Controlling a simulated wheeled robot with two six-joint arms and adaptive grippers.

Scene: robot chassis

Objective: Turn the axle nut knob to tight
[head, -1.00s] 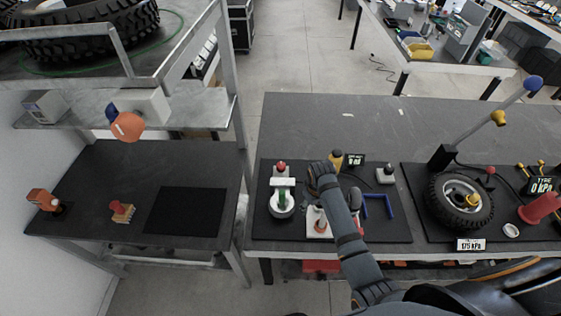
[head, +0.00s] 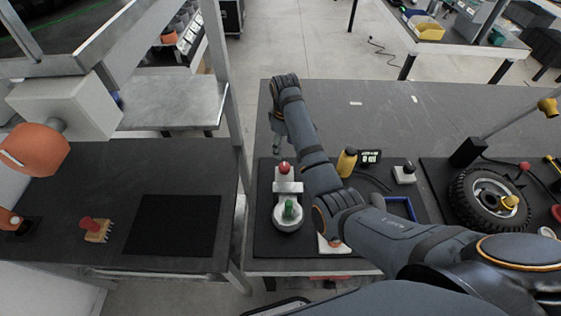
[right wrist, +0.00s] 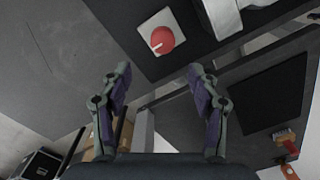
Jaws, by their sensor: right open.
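A round red knob (head: 284,168) with a white base stands near the back left corner of the black mat on the workbench. In the right wrist view a red knob (right wrist: 162,38) with a white pointer line sits on a white square plate. No label on it is readable. My right gripper (head: 278,143) hangs just behind and left of this knob, apart from it. In the right wrist view its fingers (right wrist: 160,80) are spread and empty, with the knob beyond them. Another white plate (head: 333,243) is mostly hidden under my right arm. My left gripper is out of view.
A yellow-black bottle (head: 347,162), a small display (head: 370,157) and a wheel (head: 488,198) lie to the right. A shelf post (head: 228,110) rises close to the left. The bench's back is clear.

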